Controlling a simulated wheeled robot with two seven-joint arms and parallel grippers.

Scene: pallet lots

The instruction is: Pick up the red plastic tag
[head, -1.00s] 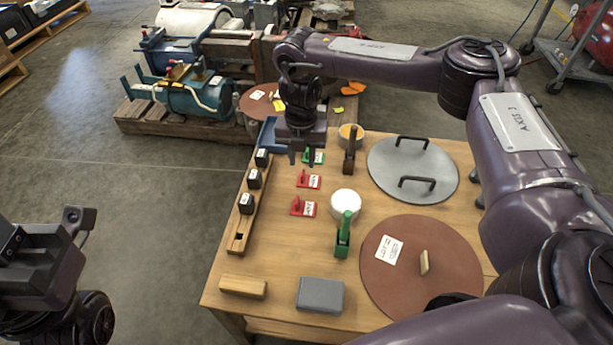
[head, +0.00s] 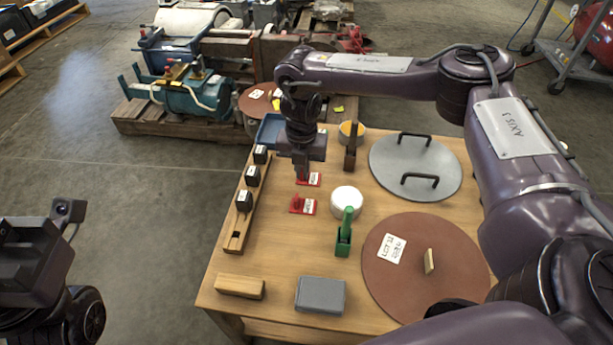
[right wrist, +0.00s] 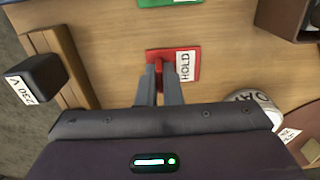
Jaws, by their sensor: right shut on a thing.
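A red plastic tag (head: 314,179) with a white label lies on the wooden table, partly hidden by my right gripper. In the right wrist view this red tag (right wrist: 181,58) shows a raised red grip and a label reading "HOLD". My right gripper (right wrist: 159,92) is shut on that raised grip; the tag appears flat on the table. In the head view my right gripper (head: 302,174) points down at the tag. A second red tag (head: 297,204) lies nearer the front, apart from the gripper. My left gripper (head: 35,255) is at the far left, off the table, its fingers not clear.
A green tag (right wrist: 183,2) lies beyond the held one. A wooden rack (head: 238,226) with black blocks stands left.

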